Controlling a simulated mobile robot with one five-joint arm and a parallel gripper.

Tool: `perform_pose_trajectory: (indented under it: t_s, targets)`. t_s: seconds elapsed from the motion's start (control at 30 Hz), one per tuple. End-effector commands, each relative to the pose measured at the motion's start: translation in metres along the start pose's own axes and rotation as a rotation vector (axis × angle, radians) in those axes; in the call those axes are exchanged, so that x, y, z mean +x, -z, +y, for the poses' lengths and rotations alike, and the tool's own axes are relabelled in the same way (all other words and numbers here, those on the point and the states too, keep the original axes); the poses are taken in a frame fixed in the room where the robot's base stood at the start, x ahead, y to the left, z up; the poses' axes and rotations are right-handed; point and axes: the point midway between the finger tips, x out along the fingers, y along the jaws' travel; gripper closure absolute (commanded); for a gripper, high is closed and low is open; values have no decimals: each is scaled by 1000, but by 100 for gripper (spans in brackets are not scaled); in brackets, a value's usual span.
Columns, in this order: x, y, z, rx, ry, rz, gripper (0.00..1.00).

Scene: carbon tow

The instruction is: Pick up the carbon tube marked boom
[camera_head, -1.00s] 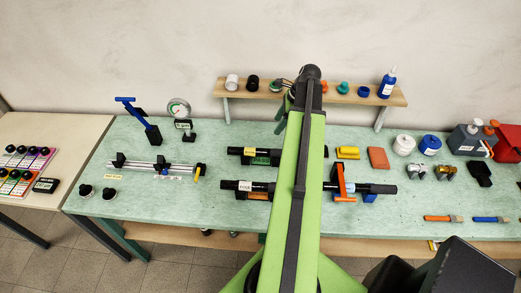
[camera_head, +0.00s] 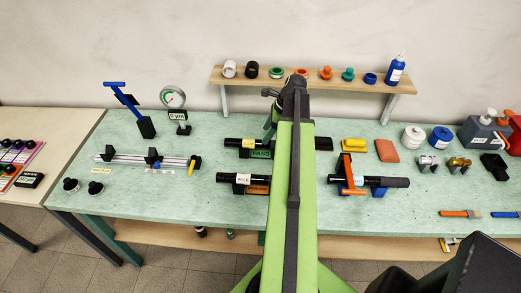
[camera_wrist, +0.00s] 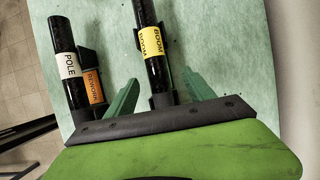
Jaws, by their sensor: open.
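The boom tube (camera_head: 231,143) is black with a yellow label and lies on the bench behind a green PASS plate (camera_head: 261,154); my arm hides its middle. In the wrist view the boom tube (camera_wrist: 156,72) runs up the picture, its yellow label reading BOOM. My gripper (camera_wrist: 161,78) is open, its two green fingers spread on either side of the tube in the picture. I cannot tell the height gap; no grip shows. In the head view my arm mostly hides the gripper. The pole tube (camera_head: 226,178), with a white label, lies nearer the bench front, by an orange REWORK plate (camera_wrist: 93,87).
A wooden shelf (camera_head: 310,81) with small parts and a blue bottle (camera_head: 395,70) stands behind. An orange clamp (camera_head: 347,175) is right of my arm, with yellow (camera_head: 353,145) and orange (camera_head: 387,151) blocks behind it. A rail fixture (camera_head: 150,160) lies left.

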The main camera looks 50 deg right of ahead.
Motion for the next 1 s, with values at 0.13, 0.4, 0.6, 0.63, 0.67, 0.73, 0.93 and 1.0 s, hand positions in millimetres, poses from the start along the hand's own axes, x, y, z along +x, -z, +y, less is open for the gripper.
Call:
perform_pose_trajectory:
  t_s: [0.13, 0.4, 0.6, 0.63, 0.67, 0.73, 0.93, 1.0]
  targets:
    - [18, 3, 4, -1, -1, 0, 38]
    - [54, 4, 7, -1, -1, 0, 38]
    - [50, 2, 6, -1, -1, 0, 40]
    - [50, 2, 6, -1, -1, 0, 43]
    - [50, 2, 6, -1, -1, 0, 47]
    - [50, 2, 7, -1, -1, 0, 56]
    - [50, 1, 7, -2, -1, 0, 83]
    - [51, 1, 7, -2, -2, 0, 92]
